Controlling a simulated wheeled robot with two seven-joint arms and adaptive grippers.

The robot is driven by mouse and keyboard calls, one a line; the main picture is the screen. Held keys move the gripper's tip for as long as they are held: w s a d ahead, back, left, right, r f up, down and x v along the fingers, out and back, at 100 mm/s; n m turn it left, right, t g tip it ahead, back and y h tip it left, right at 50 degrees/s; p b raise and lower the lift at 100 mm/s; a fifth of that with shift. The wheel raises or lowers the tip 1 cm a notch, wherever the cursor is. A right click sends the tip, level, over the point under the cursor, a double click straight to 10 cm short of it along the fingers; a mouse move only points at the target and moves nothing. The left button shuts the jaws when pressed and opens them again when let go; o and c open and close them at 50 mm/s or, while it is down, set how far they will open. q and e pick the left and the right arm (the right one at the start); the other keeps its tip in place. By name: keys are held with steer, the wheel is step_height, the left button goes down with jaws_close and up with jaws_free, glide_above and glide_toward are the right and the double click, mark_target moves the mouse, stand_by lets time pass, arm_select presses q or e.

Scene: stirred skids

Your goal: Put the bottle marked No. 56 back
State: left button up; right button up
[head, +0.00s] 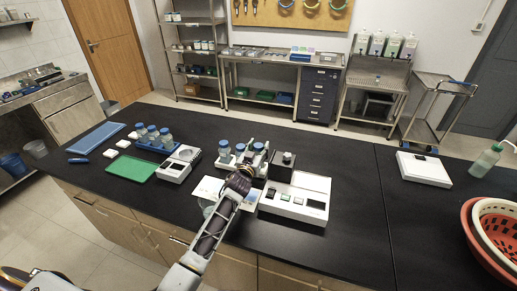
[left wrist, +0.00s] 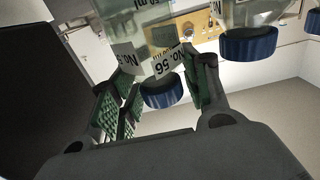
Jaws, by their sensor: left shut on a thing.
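In the left wrist view the bottle marked No. 56 (left wrist: 170,66) shows upside down, its blue cap (left wrist: 162,93) towards me. My left gripper (left wrist: 155,95) is shut on it, with green ribbed pads on either side. In the head view my left gripper (head: 243,174) is at the front of a white stirrer (head: 262,167), where several blue-capped bottles (head: 224,151) stand close together. The gripper partly hides this group, and I cannot tell whether the held bottle touches the stirrer. My right gripper is out of view.
Left are a blue rack of bottles (head: 145,145), a white scale (head: 179,164) and a green mat (head: 131,168). A white instrument (head: 295,199) stands just right of my gripper. The black bench (head: 360,225) is clear farther right, before red and white baskets (head: 490,235).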

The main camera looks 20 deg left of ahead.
arm_select(q)
steer(key=shift+f+b, duration=0.4)
steer(key=shift+f, duration=0.2)
steer(key=o, duration=1.3)
steer(key=shift+o, duration=0.2)
steer(key=shift+r, duration=0.1)
steer(key=shift+r+p, duration=0.45)
steer(key=shift+r, duration=0.1)
steer(key=shift+s+f, duration=0.1)
steer(key=shift+s, duration=0.55)
steer(key=s+b, duration=0.1)
steer(key=s, duration=0.9)
steer(key=shift+s+a, duration=0.2)
steer(key=shift+s, duration=0.15)
steer(key=shift+s, duration=0.15)
